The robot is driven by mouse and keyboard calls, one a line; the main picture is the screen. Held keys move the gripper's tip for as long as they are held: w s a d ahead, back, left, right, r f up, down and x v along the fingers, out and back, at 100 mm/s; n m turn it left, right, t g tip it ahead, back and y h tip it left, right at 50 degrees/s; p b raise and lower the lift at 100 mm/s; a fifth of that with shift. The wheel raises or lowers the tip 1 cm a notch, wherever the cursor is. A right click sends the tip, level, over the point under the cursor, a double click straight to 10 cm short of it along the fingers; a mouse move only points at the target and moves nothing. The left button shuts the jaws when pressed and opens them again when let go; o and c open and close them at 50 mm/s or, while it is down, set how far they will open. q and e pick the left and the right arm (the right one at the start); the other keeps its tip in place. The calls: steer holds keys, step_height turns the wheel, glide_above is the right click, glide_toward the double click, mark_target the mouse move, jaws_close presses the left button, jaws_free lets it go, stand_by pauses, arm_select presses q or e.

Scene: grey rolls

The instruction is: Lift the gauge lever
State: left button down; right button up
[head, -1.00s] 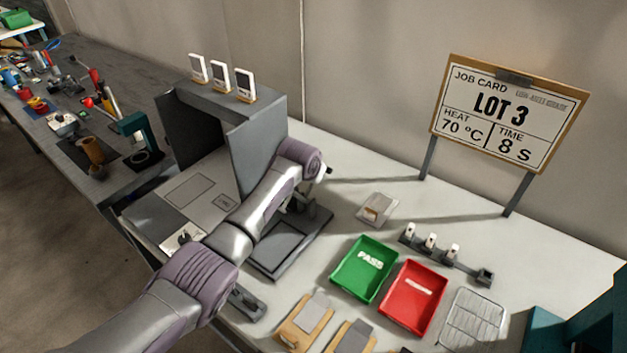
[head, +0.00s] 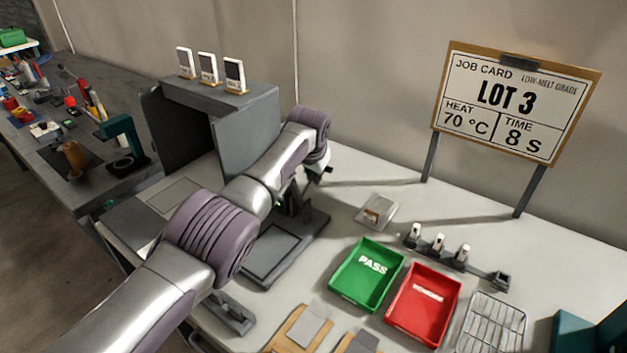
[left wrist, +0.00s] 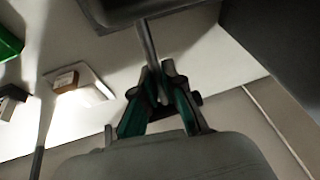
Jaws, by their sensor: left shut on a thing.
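The gauge (head: 272,252) is a dark grey unit with a flat square plate on the bench, partly behind my left arm in the head view. Its lever is a thin grey rod (left wrist: 148,45) in the left wrist view, running from the dark plate edge to my left gripper (left wrist: 160,78). The gripper's green and grey fingers are shut on the rod near its end. In the head view my forearm and wrist hide most of the fingers and the lever. I cannot tell the lever's angle. My right gripper is not in view.
A grey open-fronted box (head: 245,135) stands close behind my left arm. To the right are a green PASS tray (head: 345,293), a red tray (head: 400,318), a rack with small white pieces (head: 480,270) and a wire rack (head: 492,325). A job card (head: 470,122) stands behind.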

arm_select(q)
steer(key=shift+s+d+f, duration=0.1)
steer(key=shift+s+f, duration=0.05)
steer(key=shift+f, duration=0.15)
steer(key=c, duration=1.5)
jaws_free()
steer(key=shift+o, duration=1.3)
steer(key=shift+w, duration=0.2)
steer(key=shift+r, duration=0.1)
steer(key=shift+r, duration=0.1)
steer(key=shift+s+r, duration=0.2)
steer(key=shift+r, duration=0.45)
steer(key=v, duration=1)
steer(key=shift+r, duration=0.2)
